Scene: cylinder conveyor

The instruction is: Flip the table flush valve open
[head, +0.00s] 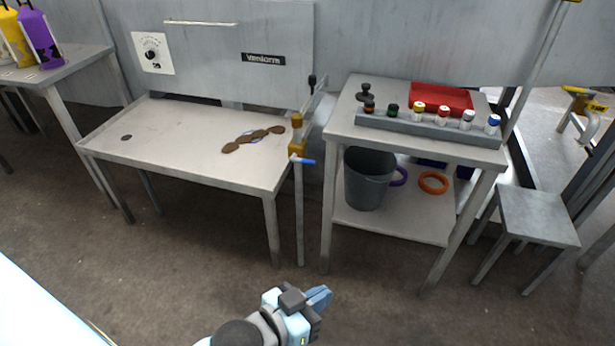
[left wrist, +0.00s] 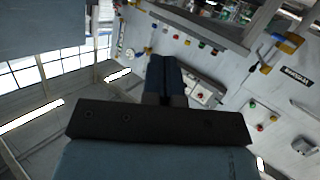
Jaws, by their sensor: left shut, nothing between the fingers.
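The table flush valve (head: 297,148) is a brass-coloured body on an upright pipe at the right edge of the sink table (head: 190,142). Its blue lever (head: 303,161) sticks out to the right, roughly level. My left gripper (head: 320,296) is low in front of the table, over the floor, well apart from the valve and below it in the head view. Its blue fingers are closed together and empty; they also show in the left wrist view (left wrist: 166,78). My right gripper is out of view.
A side table (head: 425,148) to the right carries a rack of coloured knobs and a red tray (head: 440,97). A grey bucket (head: 368,180) and rings are on its lower shelf. A stool (head: 538,215) stands far right. The floor before the table is clear.

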